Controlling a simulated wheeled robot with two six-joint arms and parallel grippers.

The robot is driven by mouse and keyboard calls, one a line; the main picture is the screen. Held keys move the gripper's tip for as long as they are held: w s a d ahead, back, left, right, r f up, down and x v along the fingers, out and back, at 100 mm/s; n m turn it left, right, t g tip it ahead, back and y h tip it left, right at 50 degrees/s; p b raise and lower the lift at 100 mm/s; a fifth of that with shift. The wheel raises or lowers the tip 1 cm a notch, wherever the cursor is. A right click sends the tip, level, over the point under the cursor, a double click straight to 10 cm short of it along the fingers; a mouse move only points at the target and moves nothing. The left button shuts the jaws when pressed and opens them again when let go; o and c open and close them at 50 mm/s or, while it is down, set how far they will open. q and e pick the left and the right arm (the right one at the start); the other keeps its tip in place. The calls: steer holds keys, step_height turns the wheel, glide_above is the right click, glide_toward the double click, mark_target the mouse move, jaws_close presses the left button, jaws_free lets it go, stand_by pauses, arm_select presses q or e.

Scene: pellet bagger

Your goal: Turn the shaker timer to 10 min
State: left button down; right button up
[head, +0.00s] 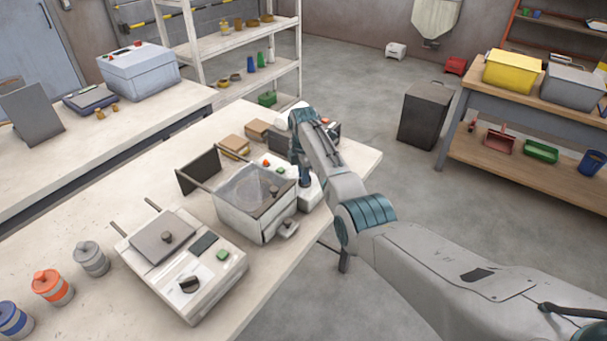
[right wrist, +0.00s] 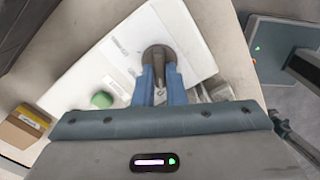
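A dark round knob (right wrist: 158,55) stands on a white panel (right wrist: 115,55) with small printed marks in the right wrist view. The blue fingers of my right gripper (right wrist: 160,78) lie close along both sides of the knob's grip and look shut on it. The printed scale is too small to read, so I cannot tell the knob's setting. A green button (right wrist: 102,99) sits on the same panel. In the head view my right gripper (head: 305,184) points down at a white unit (head: 310,197), and my arm hides the knob there. My left gripper is not in view.
A lidded clear-topped box (head: 240,215) stands left of my gripper. A white device (head: 215,275) with a black knob and green button is nearer the table's front edge. Several lidded jars (head: 92,258) stand at left. Floor right of the table is partly clear.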

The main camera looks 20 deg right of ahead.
jaws_close()
steer(key=shift+r+m, duration=0.1)
steer(key=shift+m, duration=0.3)
steer(key=m+p, duration=0.2)
steer(key=m, duration=0.2)
steer(key=shift+w+m, duration=0.15)
steer(key=shift+m, duration=0.25)
steer(key=m+p, duration=0.1)
steer(key=m, duration=0.4)
steer(key=shift+w+d, duration=0.1)
steer(key=m+p, duration=0.1)
steer(key=m, duration=0.5)
steer(key=shift+d+m, duration=0.1)
steer(key=shift+m, duration=0.3)
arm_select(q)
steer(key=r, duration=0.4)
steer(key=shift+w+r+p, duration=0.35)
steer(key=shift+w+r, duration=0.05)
arm_select(e)
steer(key=m, duration=0.6)
steer(key=shift+w+d, duration=0.1)
steer(key=shift+d, duration=0.05)
steer(key=shift+m, duration=0.4)
steer(key=o, duration=0.6)
jaws_free()
